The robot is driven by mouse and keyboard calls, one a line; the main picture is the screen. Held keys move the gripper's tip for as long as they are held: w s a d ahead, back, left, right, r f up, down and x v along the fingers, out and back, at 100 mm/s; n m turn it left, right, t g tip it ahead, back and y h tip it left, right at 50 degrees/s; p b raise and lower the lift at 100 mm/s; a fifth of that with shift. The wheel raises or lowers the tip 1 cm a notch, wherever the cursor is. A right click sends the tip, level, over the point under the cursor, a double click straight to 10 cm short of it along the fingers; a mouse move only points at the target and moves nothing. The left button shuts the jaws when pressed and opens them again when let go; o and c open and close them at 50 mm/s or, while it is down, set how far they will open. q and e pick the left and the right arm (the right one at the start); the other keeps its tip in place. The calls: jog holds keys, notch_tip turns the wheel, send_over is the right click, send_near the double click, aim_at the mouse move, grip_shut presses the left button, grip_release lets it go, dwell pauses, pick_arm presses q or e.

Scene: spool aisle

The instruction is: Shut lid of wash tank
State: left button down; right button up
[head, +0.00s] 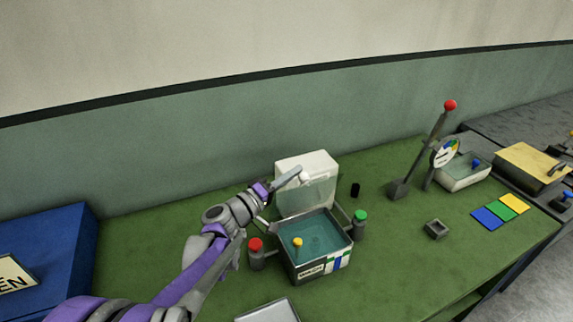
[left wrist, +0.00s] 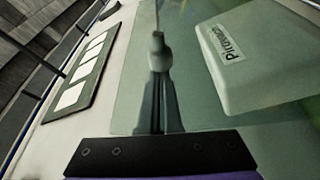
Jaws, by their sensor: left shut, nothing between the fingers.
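The wash tank (head: 335,262) is a metal box with bluish liquid inside, standing on the green bench. Its white lid (head: 322,167) stands raised, nearly upright, at the tank's back edge, so the tank is open. My left gripper (head: 297,174) is shut and empty, with its fingertips in front of the lid's left part in the head view. I cannot tell whether they touch it. In the left wrist view the closed fingers (left wrist: 157,40) point away from the camera. My right gripper is not in view.
A red-topped post (head: 256,246) and a green-topped post (head: 360,218) flank the tank. A yellow knob (head: 297,242) shows at the tank. A red-knobbed lever (head: 424,150) stands to the right. A blue box (head: 45,255) is at left. The bench between lever and tank is mostly clear.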

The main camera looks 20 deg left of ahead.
pick_arm(q)
jog(key=s+d+f+m+g+h+b, duration=0.1)
jog(key=s+d+f+m+h+b, duration=0.5)
jog(key=m, duration=1.1)
jog(key=shift+s+d+f+m+g+h+b, duration=0.35)
jog(key=shift+s+d+f+b, duration=0.6)
jog(key=shift+s+d+f, duration=1.15)
jog(key=shift+w+d+f, duration=0.3)
jog(key=shift+f, duration=0.2)
notch_tip(320, 180, up, 5)
jog(key=p, duration=0.4)
jog(key=b+v, duration=0.2)
jog(key=v, duration=0.8)
jog(key=shift+f, duration=0.5)
